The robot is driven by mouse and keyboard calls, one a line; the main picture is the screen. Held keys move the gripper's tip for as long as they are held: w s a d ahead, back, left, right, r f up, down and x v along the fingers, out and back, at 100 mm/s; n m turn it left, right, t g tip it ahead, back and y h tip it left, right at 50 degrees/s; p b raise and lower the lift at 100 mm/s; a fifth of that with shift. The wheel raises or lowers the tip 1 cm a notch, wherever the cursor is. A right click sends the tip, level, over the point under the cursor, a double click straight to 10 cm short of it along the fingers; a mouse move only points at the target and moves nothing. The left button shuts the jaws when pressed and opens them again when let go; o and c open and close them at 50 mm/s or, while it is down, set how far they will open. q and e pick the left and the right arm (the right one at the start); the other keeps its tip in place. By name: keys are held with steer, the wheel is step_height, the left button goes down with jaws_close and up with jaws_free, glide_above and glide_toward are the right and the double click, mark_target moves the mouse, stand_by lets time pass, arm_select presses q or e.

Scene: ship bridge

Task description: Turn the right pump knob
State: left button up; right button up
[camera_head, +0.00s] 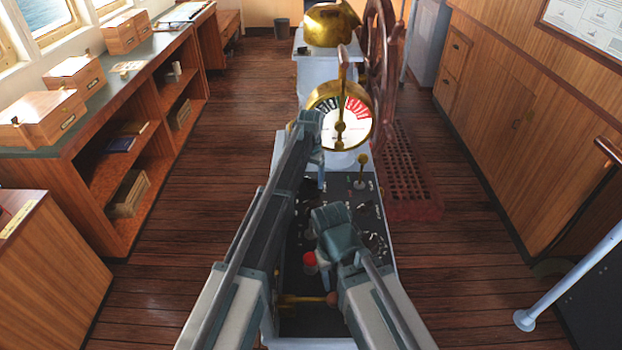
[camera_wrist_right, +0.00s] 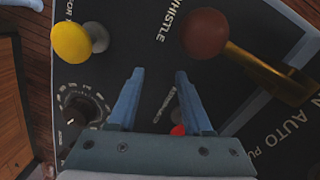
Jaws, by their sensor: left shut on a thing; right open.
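The black control panel (camera_head: 345,200) lies along the console's top, with several small black knobs, partly hidden by my arms. One black knob with a graduated dial (camera_wrist_right: 82,108) is left of the fingers in the right wrist view. I cannot tell which knob is the right pump knob. My left gripper (camera_head: 319,182) is shut at the panel's upper left; what it grips is hidden. My right gripper (camera_head: 323,285) is open over the lower panel, its two blue fingers (camera_wrist_right: 160,100) apart with nothing held between them.
A dark red whistle knob (camera_wrist_right: 207,33) with a brass lever (camera_wrist_right: 265,70) and a yellow knob (camera_wrist_right: 72,42) stand near the right fingers. A red cap (camera_head: 309,258) is beside my right gripper. The brass telegraph dial (camera_head: 340,112) and ship's wheel (camera_head: 384,60) rise beyond the panel.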

arm_select(q)
steer(key=shift+m, duration=0.3)
stand_by(0.4)
steer(key=o, duration=1.2)
steer(key=shift+o, duration=0.2)
